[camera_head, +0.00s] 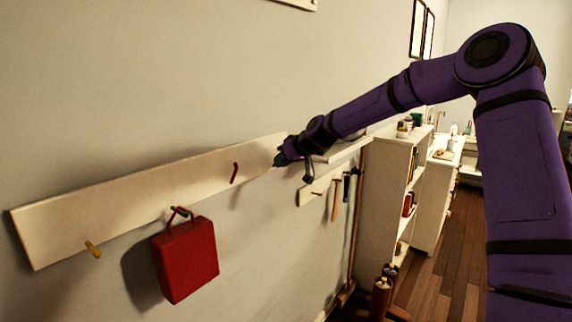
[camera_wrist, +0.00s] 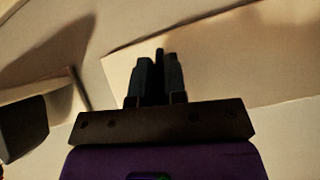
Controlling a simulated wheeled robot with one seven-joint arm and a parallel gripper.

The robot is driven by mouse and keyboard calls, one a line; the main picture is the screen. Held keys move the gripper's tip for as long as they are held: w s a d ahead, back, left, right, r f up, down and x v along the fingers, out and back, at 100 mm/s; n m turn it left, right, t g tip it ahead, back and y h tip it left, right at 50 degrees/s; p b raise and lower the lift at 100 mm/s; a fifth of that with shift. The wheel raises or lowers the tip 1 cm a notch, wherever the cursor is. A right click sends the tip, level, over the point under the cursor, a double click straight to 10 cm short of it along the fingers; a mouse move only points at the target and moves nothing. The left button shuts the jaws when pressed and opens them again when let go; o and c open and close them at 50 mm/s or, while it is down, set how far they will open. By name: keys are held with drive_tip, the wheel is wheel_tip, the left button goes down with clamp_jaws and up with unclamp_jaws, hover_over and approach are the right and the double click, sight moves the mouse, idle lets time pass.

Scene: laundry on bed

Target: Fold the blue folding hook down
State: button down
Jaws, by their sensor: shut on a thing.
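The pale hook board (camera_head: 130,206) is fixed to the wall and rises toward the right in the head view. My gripper (camera_head: 279,160) is at the board's right end, against it or very close. In the wrist view the two fingers of my gripper (camera_wrist: 158,80) are close together around a narrow dark peg (camera_wrist: 159,54), which I take to be the blue folding hook. Its colour is too dark to confirm, and most of it is hidden between the fingers. In the head view my gripper covers that hook, so its angle cannot be told.
On the board are a yellow hook (camera_head: 93,249), a hook holding a red bag (camera_head: 186,258), and a red hook (camera_head: 234,172). A small rack with hanging tools (camera_head: 335,198) and a white shelf unit (camera_head: 384,200) stand right. Wall space below the board's middle is clear.

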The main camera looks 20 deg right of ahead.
drive_tip(key=shift+s+d+f+t+y, duration=0.2)
drive_tip(key=shift+f+t+y, duration=0.45)
drive_tip(key=shift+t+y, duration=0.45)
drive_tip(key=shift+s+d+f+t+y, duration=0.1)
drive_tip(key=shift+d+f+t+y, duration=0.1)
drive_tip(key=shift+f+t+y, duration=0.9)
drive_tip(key=shift+r+t, duration=0.35)
drive_tip(key=shift+t, duration=0.15)
drive_tip(key=c, duration=1.2)
unclamp_jaws()
drive_tip(key=v, duration=1)
drive_tip(key=shift+s, duration=0.3)
drive_tip(key=shift+d, duration=0.15)
